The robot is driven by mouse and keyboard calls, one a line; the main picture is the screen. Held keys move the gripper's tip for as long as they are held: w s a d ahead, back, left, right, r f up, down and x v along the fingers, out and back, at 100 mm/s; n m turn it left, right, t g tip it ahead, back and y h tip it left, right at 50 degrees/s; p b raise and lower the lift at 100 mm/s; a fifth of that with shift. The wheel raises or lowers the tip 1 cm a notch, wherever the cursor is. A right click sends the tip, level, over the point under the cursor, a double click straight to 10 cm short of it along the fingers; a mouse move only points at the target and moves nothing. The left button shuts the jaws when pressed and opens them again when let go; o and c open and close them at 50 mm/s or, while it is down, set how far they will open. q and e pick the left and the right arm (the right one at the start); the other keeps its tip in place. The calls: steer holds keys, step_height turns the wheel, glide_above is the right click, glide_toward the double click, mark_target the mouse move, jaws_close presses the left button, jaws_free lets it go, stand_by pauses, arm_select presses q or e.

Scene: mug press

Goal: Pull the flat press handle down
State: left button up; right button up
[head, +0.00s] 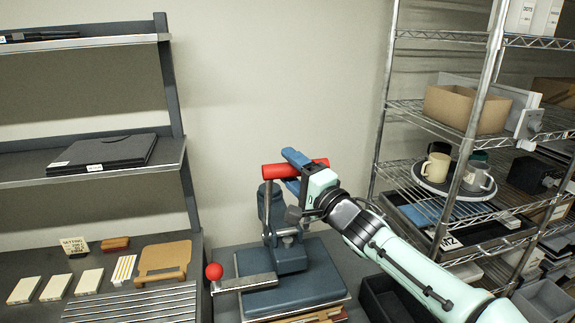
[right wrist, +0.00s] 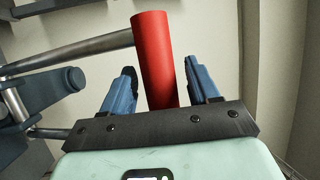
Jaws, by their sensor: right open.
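The flat press (head: 275,284), dark blue with a grey metal arm, stands on the counter in the middle of the head view. Its red cylindrical handle (head: 273,171) is at the top of the press, raised and lying roughly sideways. My right gripper (head: 293,172) is at the handle, with its blue fingers on either side of it. In the right wrist view the red handle (right wrist: 155,55) runs between the two open fingers, with gaps visible on both sides. My left gripper is not in view.
A red ball knob (head: 213,271) sticks out left of the press. A wire rack (head: 440,118) on the right holds mugs on a round tray (head: 418,179) and boxes. A dark shelf unit (head: 180,100) stands at left, above a counter with cards and a brown board (head: 163,258).

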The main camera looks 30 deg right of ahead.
steer(key=shift+x, duration=0.85)
steer(key=shift+s, duration=0.1)
